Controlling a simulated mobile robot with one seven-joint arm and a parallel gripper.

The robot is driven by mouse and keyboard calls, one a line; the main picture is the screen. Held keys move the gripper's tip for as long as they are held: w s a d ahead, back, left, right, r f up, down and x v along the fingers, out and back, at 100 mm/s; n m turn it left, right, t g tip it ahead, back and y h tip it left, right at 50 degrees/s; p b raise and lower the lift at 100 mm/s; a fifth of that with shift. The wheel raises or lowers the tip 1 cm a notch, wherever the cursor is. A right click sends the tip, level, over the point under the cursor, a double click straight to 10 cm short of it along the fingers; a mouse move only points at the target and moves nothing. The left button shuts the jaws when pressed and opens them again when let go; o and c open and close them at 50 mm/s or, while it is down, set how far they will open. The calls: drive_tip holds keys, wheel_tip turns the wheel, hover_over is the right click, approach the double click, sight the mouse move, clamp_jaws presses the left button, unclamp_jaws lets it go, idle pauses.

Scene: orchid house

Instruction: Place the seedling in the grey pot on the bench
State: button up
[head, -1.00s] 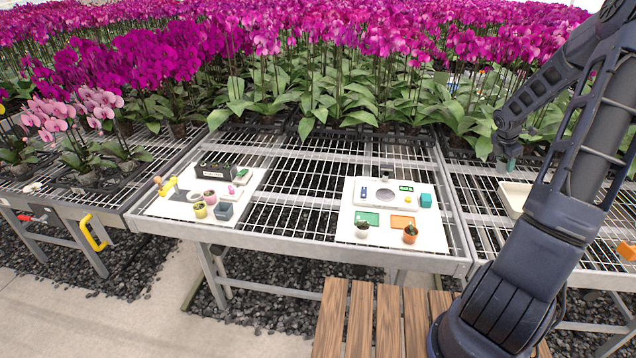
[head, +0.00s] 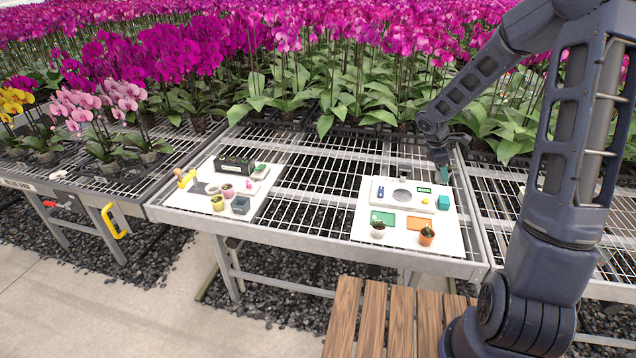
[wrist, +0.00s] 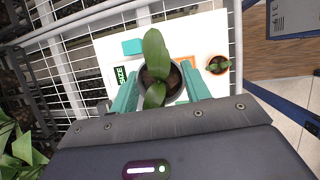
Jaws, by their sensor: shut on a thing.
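My gripper (wrist: 160,92) is shut on a round grey pot (wrist: 176,92) in the wrist view. The seedling (wrist: 156,58) stands in this pot, with broad green leaves and brown soil. One teal finger is on each side of the pot. In the head view my gripper (head: 442,172) hangs over the right rear part of the middle bench (head: 318,168), behind the white board; the held pot is too small to make out there. The pot's underside is hidden.
The right white board (head: 395,245) holds a pale device (head: 401,196), a teal block (head: 443,202), a white pot (head: 377,230) and an orange pot (head: 426,236). Orchids crowd behind.

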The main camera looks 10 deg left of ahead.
drive_tip(key=s+a+m, duration=0.2)
drive_tip(key=s+a, duration=0.9)
drive_tip(key=shift+g, duration=0.4)
drive_tip(key=f, duration=1.9)
drive_tip(key=shift+w+d+f, duration=0.1)
drive_tip(key=shift+d+f, duration=0.15)
drive_tip(key=shift+f, duration=0.1)
drive_tip(key=o, duration=1)
